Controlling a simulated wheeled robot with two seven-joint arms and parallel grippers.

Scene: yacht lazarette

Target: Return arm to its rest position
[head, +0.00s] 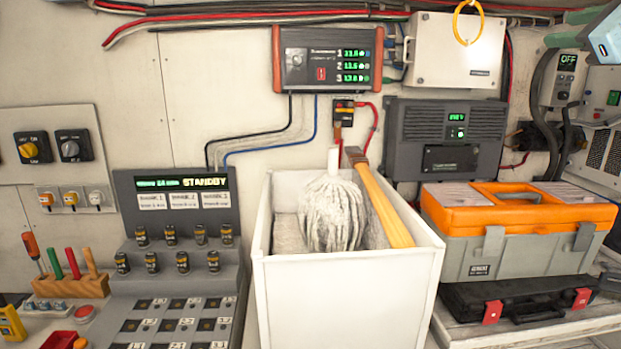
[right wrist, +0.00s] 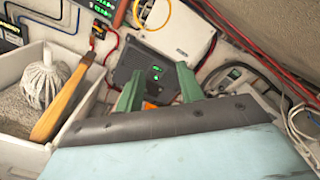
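My right gripper (head: 556,28) shows at the top right edge of the head view, with green fingers and a pale blue body. A grey wall unit with a green display (right wrist: 150,75) shows behind the fingers, not touching as far as I can tell. My left gripper and left arm are not in view.
A white bin (head: 345,290) holds a mop head (head: 332,212) and a wooden handle (head: 385,205). Right of it stands an orange-lidded toolbox (head: 510,235) on a black case (head: 520,300). A yellow ring (head: 481,22) hangs before a white wall box (head: 455,60). A control console (head: 180,235) stands left.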

